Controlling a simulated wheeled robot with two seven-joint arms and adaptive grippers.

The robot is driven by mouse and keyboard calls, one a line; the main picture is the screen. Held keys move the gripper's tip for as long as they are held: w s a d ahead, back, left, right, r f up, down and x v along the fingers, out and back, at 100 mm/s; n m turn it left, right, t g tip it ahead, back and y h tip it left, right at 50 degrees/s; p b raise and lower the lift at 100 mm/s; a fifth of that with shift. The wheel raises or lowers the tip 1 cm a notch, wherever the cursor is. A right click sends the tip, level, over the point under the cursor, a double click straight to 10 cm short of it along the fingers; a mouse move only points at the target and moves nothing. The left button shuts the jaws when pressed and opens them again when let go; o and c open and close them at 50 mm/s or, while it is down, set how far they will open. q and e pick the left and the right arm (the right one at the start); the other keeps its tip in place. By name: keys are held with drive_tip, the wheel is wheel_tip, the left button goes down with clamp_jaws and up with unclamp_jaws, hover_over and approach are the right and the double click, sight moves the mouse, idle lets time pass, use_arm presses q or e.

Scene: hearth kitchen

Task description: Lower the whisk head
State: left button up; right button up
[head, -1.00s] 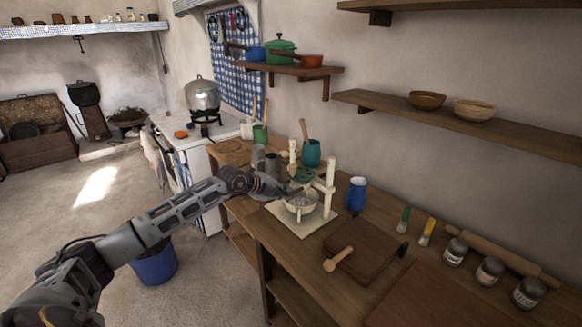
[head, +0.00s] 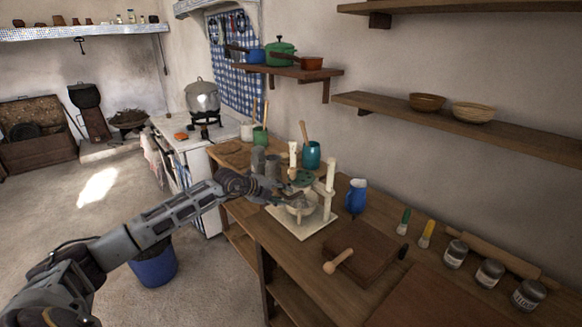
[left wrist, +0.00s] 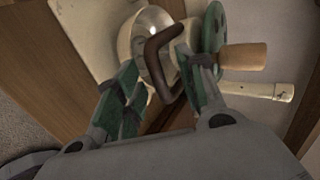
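The whisk stand (head: 330,188) is a cream frame with an upright post on a pale base board (head: 297,222). A bowl (head: 301,207) stands on the board, with a green wheel (head: 303,178) above it. In the left wrist view, a brown bent handle (left wrist: 153,52) crosses in front of the shiny bowl (left wrist: 133,40). The green wheel (left wrist: 213,35) with its wooden knob (left wrist: 243,56) is to the right. My left gripper (left wrist: 160,60) is open, its green-padded fingers on either side of the brown handle. Whether either finger touches it is unclear. My right gripper is out of view.
A blue jug (head: 356,196) stands close to the right of the stand. Grey canisters (head: 265,163) and a teal pot (head: 311,154) are behind it. A cutting board (head: 362,250) with a wooden mallet (head: 338,261) lies in front to the right.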

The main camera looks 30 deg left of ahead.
use_arm(q)
drive_tip(key=shift+s+a+r, duration=0.15)
drive_tip(key=shift+s+r, duration=0.2)
drive_tip(key=shift+s, duration=0.15)
drive_tip(key=shift+p+v, duration=0.9)
drive_tip(key=shift+v, duration=0.6)
drive_tip(key=shift+p+v, duration=0.35)
drive_tip(key=shift+v, duration=0.4)
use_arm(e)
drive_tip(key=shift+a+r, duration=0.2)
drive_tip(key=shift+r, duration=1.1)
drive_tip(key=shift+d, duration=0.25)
